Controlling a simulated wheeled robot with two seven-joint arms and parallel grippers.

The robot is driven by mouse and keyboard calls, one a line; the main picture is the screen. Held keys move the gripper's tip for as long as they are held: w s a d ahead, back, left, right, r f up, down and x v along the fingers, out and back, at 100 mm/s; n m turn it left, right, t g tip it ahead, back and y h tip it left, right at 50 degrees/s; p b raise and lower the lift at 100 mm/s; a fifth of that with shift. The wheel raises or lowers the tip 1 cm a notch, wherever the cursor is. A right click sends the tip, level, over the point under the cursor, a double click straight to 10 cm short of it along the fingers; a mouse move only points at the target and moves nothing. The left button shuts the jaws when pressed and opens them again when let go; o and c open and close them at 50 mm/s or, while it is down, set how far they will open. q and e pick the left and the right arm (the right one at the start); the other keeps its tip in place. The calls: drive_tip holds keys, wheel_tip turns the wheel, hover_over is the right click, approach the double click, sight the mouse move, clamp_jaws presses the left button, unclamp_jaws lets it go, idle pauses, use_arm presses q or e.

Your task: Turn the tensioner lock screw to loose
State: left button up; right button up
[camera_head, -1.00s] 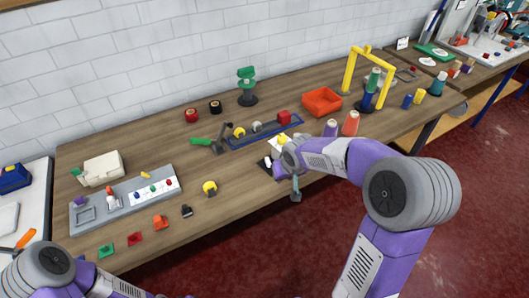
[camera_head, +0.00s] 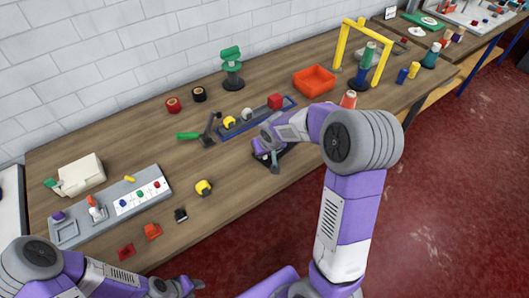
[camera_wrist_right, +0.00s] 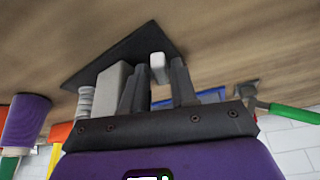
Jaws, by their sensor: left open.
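In the right wrist view, a dark plate (camera_wrist_right: 120,48) on the wooden table carries a light grey block (camera_wrist_right: 112,85) and a small white upright piece (camera_wrist_right: 158,68). I cannot tell for certain which part is the tensioner lock screw. My right gripper (camera_wrist_right: 159,80) has its two dark fingers on either side of the white piece; whether they press on it is unclear. In the head view the right arm's wrist covers most of this fixture. My left gripper (camera_head: 190,287) is open and empty at the bottom, in front of the table edge.
A blue tray (camera_head: 228,133) with yellow, grey and red parts lies just behind the right gripper. An orange bin (camera_head: 314,81) and a yellow frame (camera_head: 345,48) stand farther right. A grey panel (camera_head: 110,207) lies at left.

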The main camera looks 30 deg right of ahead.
drive_tip(key=shift+f, duration=0.1)
drive_tip(key=shift+c, duration=0.4)
clamp_jaws()
drive_tip(key=shift+d+n+p, duration=0.1)
drive_tip(key=shift+n+p, duration=0.6)
drive_tip(key=shift+p, duration=0.3)
drive_tip(key=shift+n+y+p, duration=0.45)
drive_tip(key=shift+n+y, duration=0.05)
drive_tip(key=shift+n, duration=0.1)
drive_tip(key=shift+o, duration=0.4)
unclamp_jaws()
